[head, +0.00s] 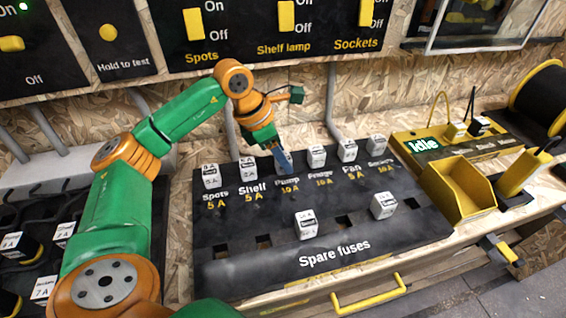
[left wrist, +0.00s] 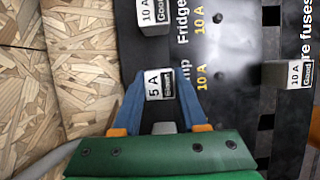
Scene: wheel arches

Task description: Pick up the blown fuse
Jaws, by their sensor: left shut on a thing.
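My left gripper (head: 283,163) reaches down to the Pump place on the black fuse panel (head: 270,212). In the left wrist view its blue fingers (left wrist: 160,88) are shut on a white fuse (left wrist: 158,82) marked 5 A with a dark tag whose word I cannot read. The panel prints 10 A beside that place. In the head view the fingers hide this fuse, and I cannot tell whether it is seated or lifted. Neighbouring fuses stand at Spots (head: 211,176), Shelf (head: 247,169), Fridge (head: 316,157), Fan (head: 347,150) and Sockets (head: 377,147). My right gripper is not in view.
Two spare fuses stand in the front row, one near the middle (head: 306,225) and one further right (head: 383,206); other spare slots are empty. A yellow bin (head: 458,192) stands right of the panel, near a tester reading Idle (head: 424,145). A switch board hangs behind.

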